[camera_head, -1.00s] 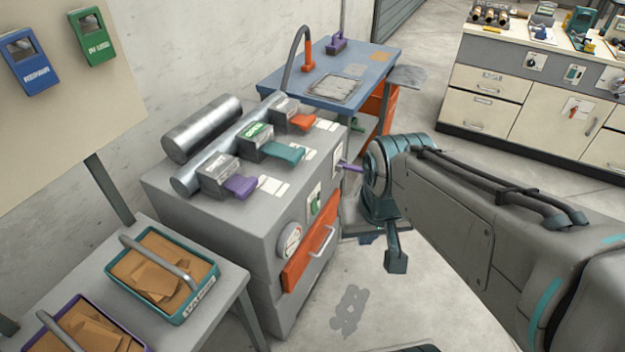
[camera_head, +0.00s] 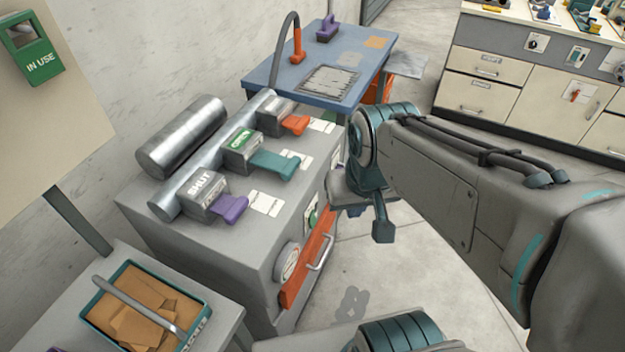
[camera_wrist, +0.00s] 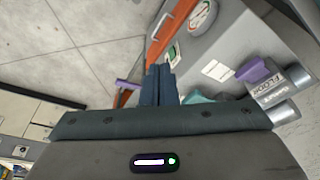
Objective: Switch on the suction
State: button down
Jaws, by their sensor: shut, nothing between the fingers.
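The grey machine (camera_head: 255,235) has a small plate with a green switch (camera_head: 311,216) on its front face, between a round gauge (camera_head: 287,262) and its right edge. No readable label shows on the switch, so I cannot tell its position. It also shows in the wrist view (camera_wrist: 173,52). My gripper (camera_wrist: 159,70) is shut and empty in the wrist view, its dark blue fingertips just below the switch in the picture. I cannot tell whether they touch the machine. In the head view my arm largely hides the fingers.
Purple (camera_head: 230,208), teal (camera_head: 275,163) and orange (camera_head: 295,124) levers stand on the machine's top, with boxes reading SHUT and OPEN on the first two. An orange panel with a handle (camera_head: 320,252) is below the switch. A blue table (camera_head: 345,62) stands behind; floor at front right is clear.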

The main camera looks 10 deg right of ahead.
aim_at(313, 219)
jog(key=w+d+f+m+y+b, duration=0.2)
jog(key=w+d+f+m, duration=0.1)
jog(key=f+m, duration=0.5)
jog(key=w+d+f+m+t+y+b, duration=0.1)
jog(key=w+d+f+m+y+b, duration=0.1)
jog(key=w+f+m, duration=0.4)
jog(key=w+d+f+m+t+y+b, duration=0.1)
jog(key=w+d+f+m+y+b, duration=0.2)
jog(key=f+m, duration=0.8)
notch_tip(313, 219, down, 2)
jog(key=shift+w+d+f+b, duration=0.25)
jog(key=shift+w+d, duration=0.2)
jog(key=shift+w, duration=0.75)
jog(key=shift+a, duration=0.1)
jog(key=w+a+r+b+x, duration=0.1)
jog(key=x, duration=1.2)
jog(key=shift+w+a+r+b, duration=0.15)
jog(key=shift+a+r+b, duration=0.1)
jog(key=shift+r+b, duration=0.2)
